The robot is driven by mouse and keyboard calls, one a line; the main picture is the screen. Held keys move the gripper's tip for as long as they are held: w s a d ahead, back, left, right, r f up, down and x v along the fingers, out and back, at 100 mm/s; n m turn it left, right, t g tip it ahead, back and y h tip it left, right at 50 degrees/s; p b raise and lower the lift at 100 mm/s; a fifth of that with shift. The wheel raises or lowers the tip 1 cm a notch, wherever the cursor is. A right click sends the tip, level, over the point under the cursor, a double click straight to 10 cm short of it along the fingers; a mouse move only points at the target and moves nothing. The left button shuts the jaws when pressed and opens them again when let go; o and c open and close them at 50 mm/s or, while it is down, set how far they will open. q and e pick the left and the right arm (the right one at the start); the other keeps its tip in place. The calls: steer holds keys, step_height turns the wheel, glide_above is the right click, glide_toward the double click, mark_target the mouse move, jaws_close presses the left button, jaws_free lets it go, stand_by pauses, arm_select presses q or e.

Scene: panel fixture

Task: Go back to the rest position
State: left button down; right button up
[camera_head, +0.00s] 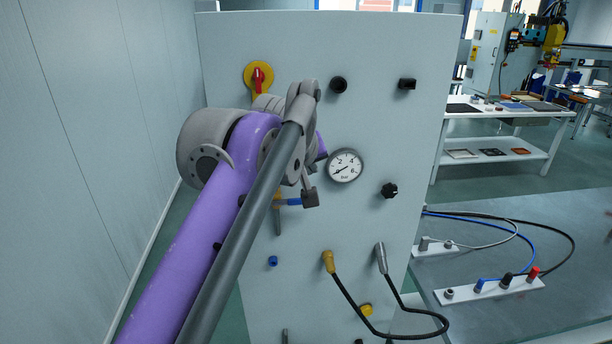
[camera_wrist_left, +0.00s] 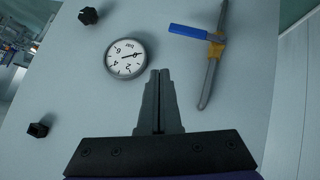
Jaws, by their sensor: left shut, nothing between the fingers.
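My left arm reaches in from the lower left to the front of the grey panel (camera_head: 370,130). My left gripper (camera_head: 311,197) shows small beyond the wrist, in front of the panel between the gauge and the blue-handled valve. In the left wrist view the two dark fingers (camera_wrist_left: 160,74) are together with nothing between them. They point at the bare panel, beside the round white pressure gauge (camera_head: 344,166) and the valve with the blue lever (camera_wrist_left: 188,31). I cannot tell the exact gap to the panel. My right gripper is not in view.
The panel bears a red-yellow rotary switch (camera_head: 258,77), a black knob (camera_head: 389,190) and a cable (camera_head: 408,309) looping from two plugs. A bench with terminal blocks (camera_head: 494,290) and cables stands at the right. A wall (camera_head: 95,110) is close on the left.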

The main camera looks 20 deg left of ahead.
arm_select(q)
steer(key=s+d+f+m+g, duration=0.1)
steer(key=s+d+f+m, duration=0.1)
steer(key=s+f, duration=0.5)
steer(key=s+d+f+m+g+h, duration=0.1)
steer(key=s+f, duration=0.6)
steer(key=f, duration=0.9)
steer(key=s+d+f+m+g+h, duration=0.1)
steer(key=s+f+m, duration=0.4)
steer(key=f, duration=0.7)
steer(key=s+d, duration=0.1)
steer(key=s, duration=0.1)
steer(key=shift+s+d, duration=0.35)
steer(key=shift+d, duration=0.05)
